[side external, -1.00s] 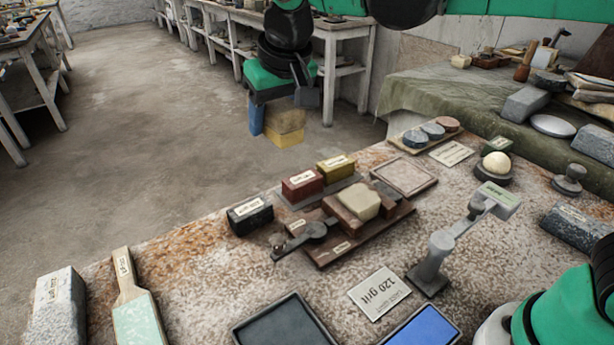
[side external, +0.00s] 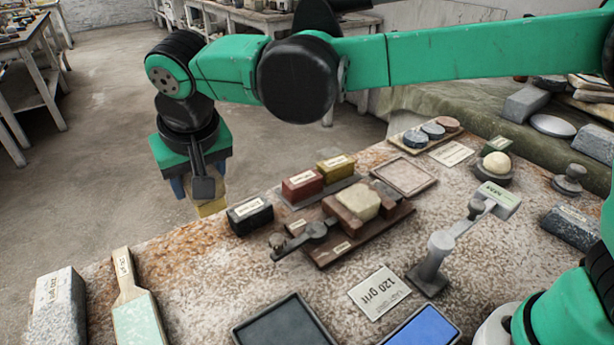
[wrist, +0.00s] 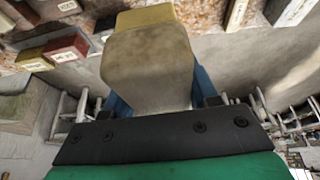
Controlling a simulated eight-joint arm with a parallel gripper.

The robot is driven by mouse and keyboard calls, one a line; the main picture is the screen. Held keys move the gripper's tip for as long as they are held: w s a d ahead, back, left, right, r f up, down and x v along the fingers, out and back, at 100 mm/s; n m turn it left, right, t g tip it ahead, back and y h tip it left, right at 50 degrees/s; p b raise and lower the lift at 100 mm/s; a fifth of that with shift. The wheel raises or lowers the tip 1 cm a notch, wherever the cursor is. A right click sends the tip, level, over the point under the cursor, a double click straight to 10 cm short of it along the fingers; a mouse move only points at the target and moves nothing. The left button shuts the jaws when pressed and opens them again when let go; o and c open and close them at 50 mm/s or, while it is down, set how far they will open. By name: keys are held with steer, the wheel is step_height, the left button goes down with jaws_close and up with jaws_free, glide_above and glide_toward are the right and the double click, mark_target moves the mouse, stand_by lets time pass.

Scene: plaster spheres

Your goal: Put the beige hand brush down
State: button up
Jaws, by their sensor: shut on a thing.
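The beige hand brush is a blocky beige and yellowish piece. In the wrist view the beige hand brush (wrist: 150,65) fills the space between my blue fingers. My gripper (side external: 197,190) is shut on it. In the side external view only the lower yellowish part of the brush (side external: 212,208) shows below my gripper; the rest is hidden behind the gripper. The brush hangs near the bench's far left edge, left of the black labelled block (side external: 250,216). I cannot tell whether it is over the bench or just outside it.
Red (side external: 302,185) and yellow (side external: 335,168) labelled blocks stand on a grey strip. A wooden fixture (side external: 345,235) holds a pale block. A handled pale-green paddle (side external: 137,315) and a grey stone block (side external: 58,308) lie front left. Rusty bench surface (side external: 195,262) between is clear.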

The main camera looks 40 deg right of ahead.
mark_target(222, 261)
step_height(222, 261, down, 15)
steer(key=shift+r, duration=0.2)
steer(key=shift+f, duration=0.1)
steer(key=shift+f, duration=0.35)
steer(key=shift+f, duration=0.15)
